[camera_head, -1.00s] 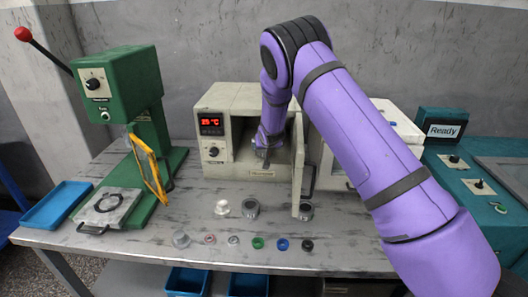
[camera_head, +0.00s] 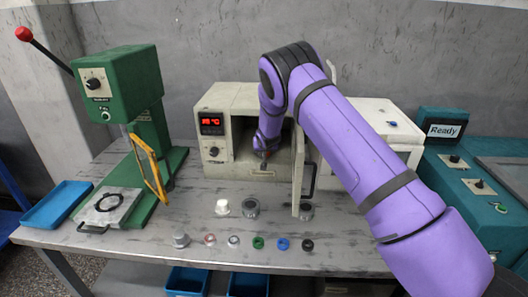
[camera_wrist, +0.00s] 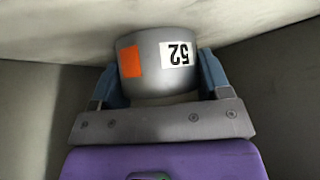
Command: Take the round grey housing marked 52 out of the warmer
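The round grey housing (camera_wrist: 150,77) carries a white label reading 52, upside down in the wrist view, and an orange patch. My gripper (camera_wrist: 160,78) has one blue finger on each side of the housing, and both appear to press against its wall. In the head view my gripper (camera_head: 263,158) is inside the open chamber of the cream warmer (camera_head: 222,166), low and near the front opening. The warmer's display glows red. The housing is mostly hidden by my gripper there. I cannot tell whether it still touches the warmer's floor.
The warmer's open door (camera_head: 298,175) sticks out just right of my gripper. Several small parts, among them a white one (camera_head: 222,207), stand on the table in front. A green press (camera_head: 120,85) with a yellow guard stands left. A teal Ready unit (camera_head: 447,130) is at right.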

